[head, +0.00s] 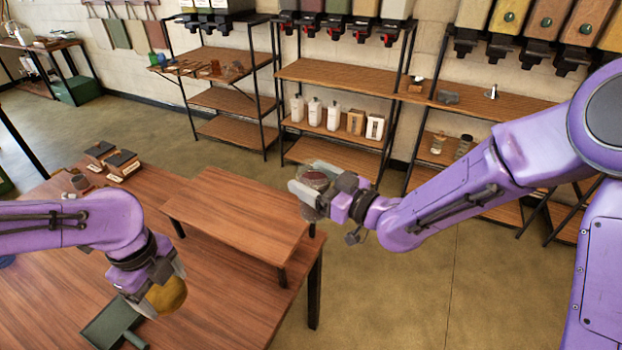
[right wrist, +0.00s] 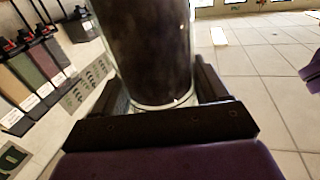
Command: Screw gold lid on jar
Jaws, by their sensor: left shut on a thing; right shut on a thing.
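My right gripper (head: 318,192) is shut on a glass jar (right wrist: 152,50) with dark contents. It holds the jar in the air by the right end of the raised wooden stand. In the head view the jar's top looks dark reddish, with no gold on it. My left gripper (head: 158,292) points down over the table at the lower left. It is shut on a rounded gold thing (head: 168,295), which looks like the gold lid. The lid and the jar are well apart. The left fingers partly hide the lid.
The raised wooden stand (head: 235,212) is bare on the table (head: 225,300). A dark green scoop-like tray (head: 112,322) lies beside my left gripper. Small dark boxes (head: 122,163) stand at the table's back left. Shelves with white bottles (head: 315,112) stand behind. Open floor lies right of the table.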

